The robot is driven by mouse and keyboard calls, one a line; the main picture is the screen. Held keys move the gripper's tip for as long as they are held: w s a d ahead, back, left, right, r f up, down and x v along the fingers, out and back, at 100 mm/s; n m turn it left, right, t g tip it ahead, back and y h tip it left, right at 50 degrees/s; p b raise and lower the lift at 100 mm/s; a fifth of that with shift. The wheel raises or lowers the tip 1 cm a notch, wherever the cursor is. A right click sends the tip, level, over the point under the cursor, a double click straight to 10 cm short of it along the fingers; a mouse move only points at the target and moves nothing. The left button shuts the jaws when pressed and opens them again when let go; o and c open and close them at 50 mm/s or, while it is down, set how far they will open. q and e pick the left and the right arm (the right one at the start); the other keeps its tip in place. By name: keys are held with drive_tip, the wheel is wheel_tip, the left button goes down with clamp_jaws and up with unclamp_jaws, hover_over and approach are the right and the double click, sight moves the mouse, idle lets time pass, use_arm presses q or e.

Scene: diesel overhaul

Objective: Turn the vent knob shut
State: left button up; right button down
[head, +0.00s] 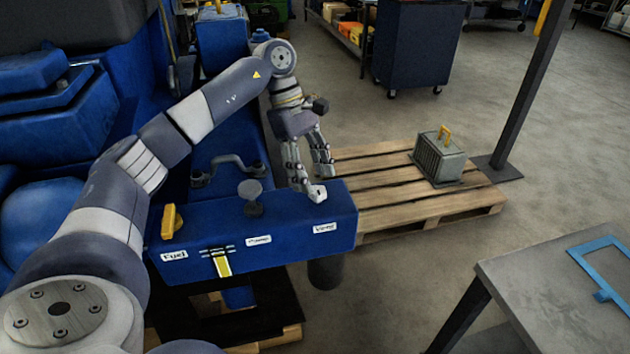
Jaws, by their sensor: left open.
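The blue box (200,222) carries three labels along its front. The "Vent" label (325,228) is at its right end. My left gripper (316,182) comes down over the top of that right end, above the label, with its two fingers apart. A vent knob cannot be made out clearly; the fingers cover that spot. I cannot tell whether the fingertips touch anything. My right gripper is not in view.
A yellow lever (170,221) stands above the "Fuel" label and a grey round knob (250,194) above the middle label. A wooden pallet (375,212) with a grey finned block (438,160) lies right. A grey table (540,290) stands front right.

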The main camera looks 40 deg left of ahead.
use_arm(q)
drive_tip(key=v, duration=0.9)
drive_tip(key=shift+r, duration=0.15)
